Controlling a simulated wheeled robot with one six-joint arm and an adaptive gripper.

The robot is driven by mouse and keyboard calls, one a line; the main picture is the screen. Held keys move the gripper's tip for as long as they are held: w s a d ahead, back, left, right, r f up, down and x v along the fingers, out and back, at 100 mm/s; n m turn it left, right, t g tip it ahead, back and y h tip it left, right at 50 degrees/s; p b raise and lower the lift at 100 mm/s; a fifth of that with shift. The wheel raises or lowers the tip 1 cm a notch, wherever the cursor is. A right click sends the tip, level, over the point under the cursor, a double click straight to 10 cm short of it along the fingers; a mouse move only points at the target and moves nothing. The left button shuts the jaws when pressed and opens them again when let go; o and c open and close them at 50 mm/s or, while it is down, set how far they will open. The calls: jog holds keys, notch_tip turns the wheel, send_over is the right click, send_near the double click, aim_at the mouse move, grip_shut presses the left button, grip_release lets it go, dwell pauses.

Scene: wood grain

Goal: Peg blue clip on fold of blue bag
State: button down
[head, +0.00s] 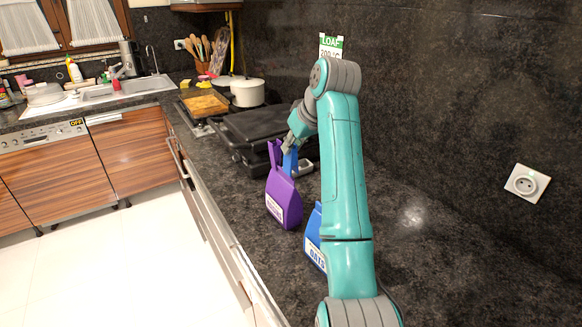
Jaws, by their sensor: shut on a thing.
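My gripper (291,145) is above the counter, beside the top of a purple bag. It is shut on a small blue piece, which looks like the blue clip (290,161). The blue bag (314,238) with a white label stands on the counter nearer to me. My arm hides much of it, including its fold. The purple bag (284,203), with a white label, stands upright farther back, just below my gripper. Whether the clip touches the purple bag cannot be told.
A black grill-like appliance (255,130) stands behind the purple bag. The dark wall with a socket (527,183) bounds the right. The counter (440,265) is clear right of my arm.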

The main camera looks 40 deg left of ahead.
jog(key=shift+r, duration=0.15)
jog(key=shift+r, duration=1.35)
jog(key=shift+s, duration=0.1)
